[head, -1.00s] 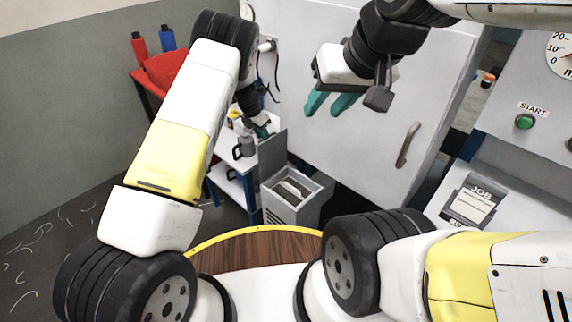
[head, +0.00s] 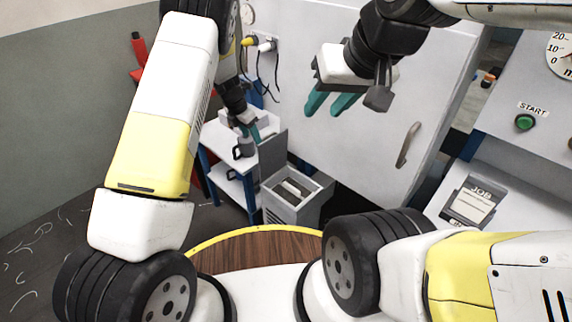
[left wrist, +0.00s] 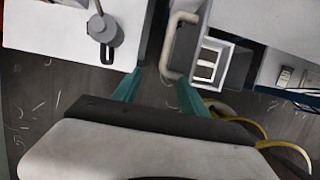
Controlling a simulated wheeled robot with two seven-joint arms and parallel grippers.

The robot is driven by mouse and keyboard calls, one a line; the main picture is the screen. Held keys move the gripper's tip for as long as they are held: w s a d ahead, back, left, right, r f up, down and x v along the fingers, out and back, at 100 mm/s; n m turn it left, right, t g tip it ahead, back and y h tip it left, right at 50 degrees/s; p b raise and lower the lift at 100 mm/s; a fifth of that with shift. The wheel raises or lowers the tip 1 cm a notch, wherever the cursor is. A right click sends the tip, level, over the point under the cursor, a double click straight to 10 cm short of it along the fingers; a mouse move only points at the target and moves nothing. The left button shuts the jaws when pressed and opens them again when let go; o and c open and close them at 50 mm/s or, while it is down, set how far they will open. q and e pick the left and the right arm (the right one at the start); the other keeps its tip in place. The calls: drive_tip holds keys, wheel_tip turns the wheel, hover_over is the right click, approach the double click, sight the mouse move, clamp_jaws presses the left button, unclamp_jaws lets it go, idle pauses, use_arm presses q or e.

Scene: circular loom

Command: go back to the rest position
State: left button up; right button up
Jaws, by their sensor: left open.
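My right gripper (head: 329,103) is raised in front of the large white panel. Its teal fingers are apart and empty.
The open-topped grey bin (head: 292,212) stands beside the table. A door handle (head: 408,145) and a green START button (head: 525,122) are at right.

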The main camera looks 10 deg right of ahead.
use_arm(q)
drive_tip(key=shift+s+a+r, duration=0.1)
drive_tip(key=shift+r, duration=0.05)
idle(0.3)
drive_tip(key=s+a+r+m+t+h, duration=0.1)
drive_tip(key=s+a+r+m, duration=0.3)
drive_tip(key=r, duration=0.5)
drive_tip(key=s+a+r+m, duration=0.1)
drive_tip(key=s+r+m, duration=0.4)
drive_tip(key=s+r, duration=0.3)
drive_tip(key=s+a+r+m+t+h, duration=0.1)
drive_tip(key=s+a+r+m, duration=0.25)
drive_tip(key=r, duration=0.55)
drive_tip(key=s+a+r+m+t+y, duration=0.1)
drive_tip(key=s+a+r+m, duration=0.1)
drive_tip(key=s+m, duration=0.4)
drive_tip(key=s+a+r+m+t+y, duration=0.1)
drive_tip(key=s+a+r+m, duration=0.2)
drive_tip(key=s+m, duration=0.4)
drive_tip(key=s, duration=0.8)
drive_tip(key=shift+a+r, duration=0.15)
drive_tip(key=shift+r, duration=0.25)
drive_tip(key=shift+s+a+f+m, duration=0.1)
drive_tip(key=shift+s+a+m, duration=0.05)
drive_tip(key=shift+s+m, duration=0.25)
drive_tip(key=shift+c, duration=0.2)
